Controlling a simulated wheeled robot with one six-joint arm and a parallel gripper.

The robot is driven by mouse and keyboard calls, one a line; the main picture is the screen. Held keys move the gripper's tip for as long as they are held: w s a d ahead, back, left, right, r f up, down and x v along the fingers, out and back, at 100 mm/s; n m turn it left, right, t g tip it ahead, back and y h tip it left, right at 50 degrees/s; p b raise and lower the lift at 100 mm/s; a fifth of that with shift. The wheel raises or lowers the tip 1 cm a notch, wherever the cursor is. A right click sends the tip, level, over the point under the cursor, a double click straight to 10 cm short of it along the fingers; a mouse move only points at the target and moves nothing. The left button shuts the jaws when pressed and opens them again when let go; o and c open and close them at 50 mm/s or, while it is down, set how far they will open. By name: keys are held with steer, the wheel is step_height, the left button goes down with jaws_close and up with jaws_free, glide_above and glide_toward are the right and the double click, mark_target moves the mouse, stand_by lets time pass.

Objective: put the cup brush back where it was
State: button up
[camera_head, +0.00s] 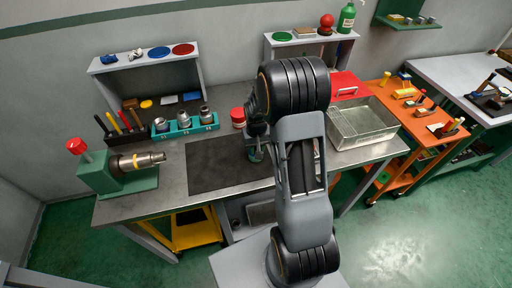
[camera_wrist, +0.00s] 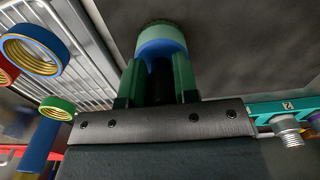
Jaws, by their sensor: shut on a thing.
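My gripper (camera_wrist: 157,70) is shut on a round piece with a blue band and a pale green rim, which I take to be the cup brush (camera_wrist: 160,40). It sits between the two green fingers in the wrist view, over a dark grey surface. In the head view my gripper (camera_head: 256,150) is over the right part of the dark mat (camera_head: 215,168), and my arm largely hides it. The held piece cannot be made out there. Whether it touches the surface below cannot be told.
A teal rack (camera_head: 185,128) with several metal fittings stands behind the mat. A green vise (camera_head: 117,178) holds a pipe at left. A red-topped jar (camera_head: 238,117) stands near my gripper. The mat's left is clear.

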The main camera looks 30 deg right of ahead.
steer(key=shift+f, duration=0.2)
steer(key=o, duration=0.9)
step_height(320, 180, up, 12)
steer(key=shift+f+b, duration=0.2)
steer(key=shift+b, duration=0.35)
steer(key=s+a+r+t, duration=0.1)
steer(key=s+a+r, duration=0.2)
steer(key=s, duration=0.2)
steer(key=s+a+r+n+t, duration=0.1)
steer(key=s+a+r+t, duration=0.1)
steer(key=s, duration=0.3)
steer(key=s+a+r+n+t, duration=0.1)
steer(key=s+a+r, duration=0.3)
steer(key=s, duration=0.1)
steer(key=shift+s+a+t, duration=0.2)
steer(key=shift+s+t, duration=0.05)
steer(key=shift+t, duration=0.05)
